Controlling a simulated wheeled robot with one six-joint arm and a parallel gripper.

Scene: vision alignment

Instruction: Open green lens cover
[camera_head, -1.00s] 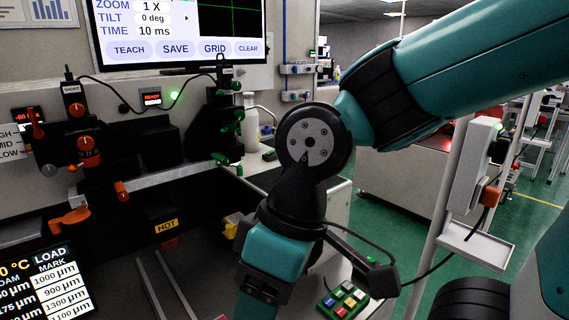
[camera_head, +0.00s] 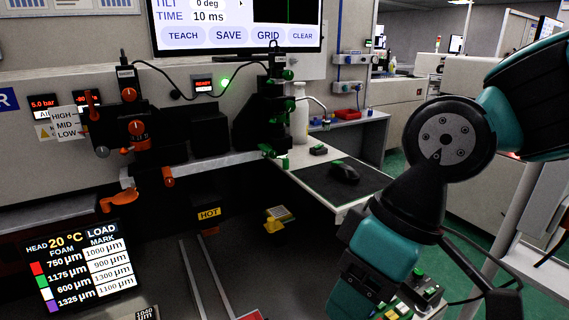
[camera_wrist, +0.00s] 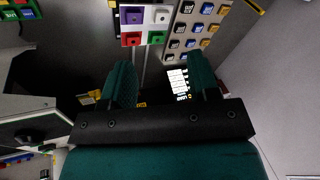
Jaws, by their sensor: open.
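The green lens cover (camera_head: 268,150) appears as a small green flap at the lower end of the black camera unit with green knobs (camera_head: 286,104). It is right of centre in the head view, under the monitor. Whether it is closed over the lens is too small to tell. I cannot make it out in the wrist view. My gripper (camera_wrist: 162,84) is open, with two teal fingers apart and nothing between them. In the head view my wrist is at the lower right, well away from the cover; the fingertips do not show clearly there.
A similar camera unit with orange knobs (camera_head: 136,128) and an orange cover (camera_head: 118,200) stands to the left. A white bottle (camera_head: 299,118) is just right of the green unit. A side table carries a black mouse (camera_head: 345,172). A HOT label (camera_head: 209,214) marks a dark block below.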

